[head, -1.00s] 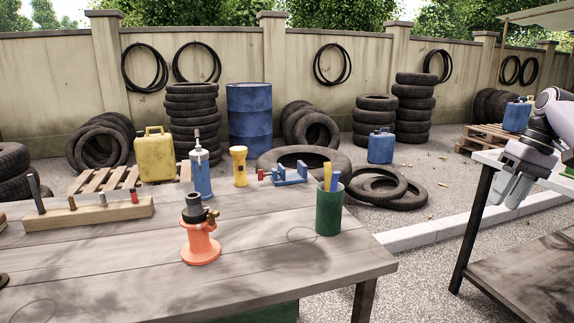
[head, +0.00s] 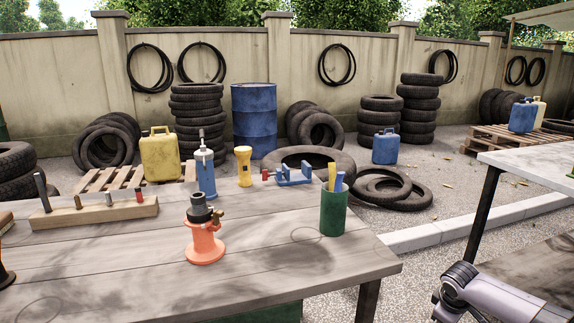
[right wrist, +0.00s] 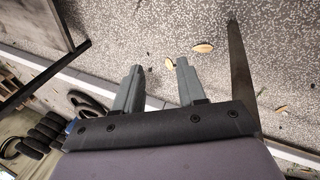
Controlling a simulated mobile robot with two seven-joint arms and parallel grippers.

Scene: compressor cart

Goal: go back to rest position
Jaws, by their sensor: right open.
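My right gripper (right wrist: 157,85) shows in the right wrist view with its two grey fingers apart and nothing between them. Behind the fingers is speckled gravel ground. In the head view only part of my right arm shows, low at the right edge beside the second table; its gripper is outside the picture there. My left gripper is in neither view.
A wooden table (head: 110,262) fills the front left, bearing an orange fitting (head: 205,243), a green cup (head: 334,212), a blue-bodied bottle (head: 206,178) and a wooden block (head: 95,214). A pale-topped table (head: 530,163) stands right. Gravel lies open between them.

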